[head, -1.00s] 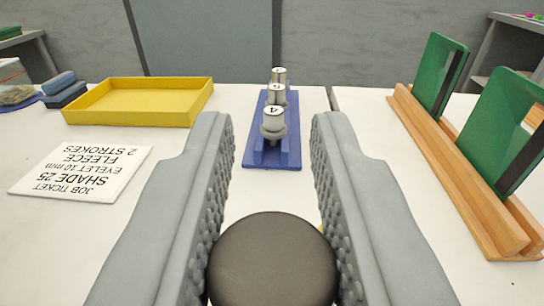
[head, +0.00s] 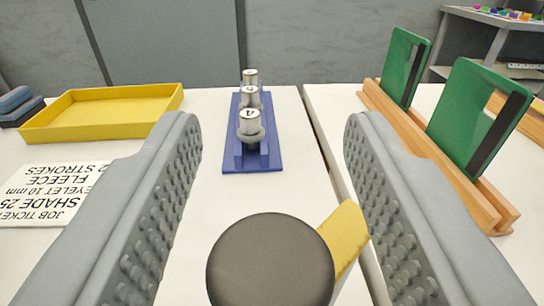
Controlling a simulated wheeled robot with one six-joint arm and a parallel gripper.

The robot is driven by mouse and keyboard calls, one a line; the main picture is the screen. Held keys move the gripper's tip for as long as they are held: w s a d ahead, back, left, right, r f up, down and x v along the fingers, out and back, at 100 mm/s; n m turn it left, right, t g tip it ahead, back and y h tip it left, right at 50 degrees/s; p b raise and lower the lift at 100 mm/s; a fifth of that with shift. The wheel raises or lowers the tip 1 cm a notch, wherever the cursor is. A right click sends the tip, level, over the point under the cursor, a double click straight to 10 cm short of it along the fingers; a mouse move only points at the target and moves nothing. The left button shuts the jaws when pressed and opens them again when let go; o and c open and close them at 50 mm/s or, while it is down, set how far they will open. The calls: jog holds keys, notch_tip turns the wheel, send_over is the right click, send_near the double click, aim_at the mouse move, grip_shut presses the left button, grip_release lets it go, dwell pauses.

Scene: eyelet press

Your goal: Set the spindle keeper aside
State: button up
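A dark round knob (head: 270,262) fills the bottom middle of the head view, between the base ends of my gripper's fingers. A yellow tab (head: 345,238) sticks out from behind it to the upper right. The knob may be the spindle keeper, but I cannot tell for sure; its underside is hidden. My gripper (head: 272,135) is open, with grey studded fingers spread wide. A gap shows between the knob and each finger. The tab's upper end comes close to the right finger; I cannot tell if they touch.
A blue stand (head: 232,158) ahead carries several numbered metal pieces. A yellow tray (head: 75,132) and a job ticket (head: 25,200) lie left. Green panels (head: 470,110) stand in a wooden rack (head: 440,160) on the right. White table is bare between tray and stand.

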jog(key=s, duration=1.7)
jog(key=shift+s+a, duration=0.25)
jog(key=shift+a, duration=0.1)
jog(key=shift+f, duration=0.1)
jog(key=shift+c, duration=0.3)
jog(key=w, duration=1.5)
jog(key=shift+w+d+f, duration=0.1)
jog(key=shift+w+d, duration=0.1)
jog(key=shift+d, duration=0.1)
grip_shut()
